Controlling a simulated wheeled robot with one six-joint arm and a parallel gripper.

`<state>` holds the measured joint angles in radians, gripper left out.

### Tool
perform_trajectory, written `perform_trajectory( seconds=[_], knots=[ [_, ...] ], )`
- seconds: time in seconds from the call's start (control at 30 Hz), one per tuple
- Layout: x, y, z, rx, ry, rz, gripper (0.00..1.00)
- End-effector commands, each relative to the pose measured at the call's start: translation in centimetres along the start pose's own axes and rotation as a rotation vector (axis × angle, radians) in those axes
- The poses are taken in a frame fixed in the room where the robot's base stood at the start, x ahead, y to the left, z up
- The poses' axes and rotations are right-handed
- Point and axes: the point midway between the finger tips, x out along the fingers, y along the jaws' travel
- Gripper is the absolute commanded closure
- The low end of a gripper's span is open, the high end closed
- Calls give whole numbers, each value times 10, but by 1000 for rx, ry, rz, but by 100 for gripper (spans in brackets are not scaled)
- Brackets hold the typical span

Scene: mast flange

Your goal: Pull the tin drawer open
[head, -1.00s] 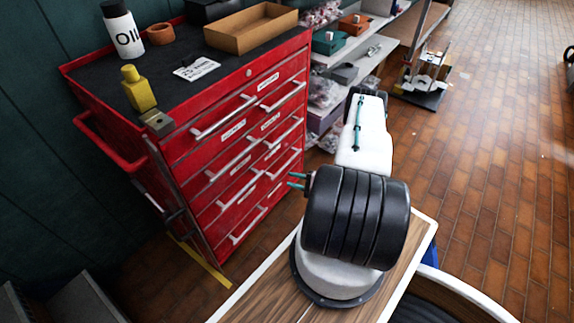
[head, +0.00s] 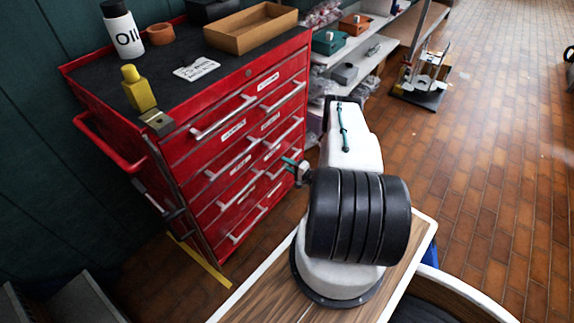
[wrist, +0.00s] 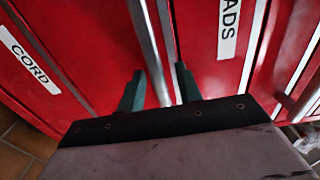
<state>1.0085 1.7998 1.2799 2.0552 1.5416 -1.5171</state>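The red tool cabinet (head: 190,155) stands at the left in the head view, with several drawers in its front, each with a silver bar handle. The drawers look shut. Their labels are too small to read there, so I cannot tell which one is tin. In the wrist view, one label reads CORD (wrist: 28,58) and another, cut off, ends in ADS (wrist: 228,28). My gripper (wrist: 160,88) has its two teal fingers apart, with a silver drawer handle (wrist: 147,45) running between them. Contact with the bar cannot be made out. My gripper in the head view (head: 289,162) is at the cabinet's right-hand drawers, partly hidden by my arm.
On the cabinet top are an oil bottle (head: 122,30), a yellow bottle (head: 138,90), a metal block (head: 156,123) and an open cardboard box (head: 251,29). Shelves (head: 352,75) with boxes stand right of the cabinet.

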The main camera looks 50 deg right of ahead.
Motion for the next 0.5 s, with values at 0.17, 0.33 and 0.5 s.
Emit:
perform_trajectory(
  seconds=[0.17, 0.33, 0.5],
  knots=[
    [1, 0, 0, 1, 0, 0, 65],
    [0, 0, 0, 1, -1, 0, 99],
    [0, 0, 0, 1, -1, 0, 100]
  ],
)
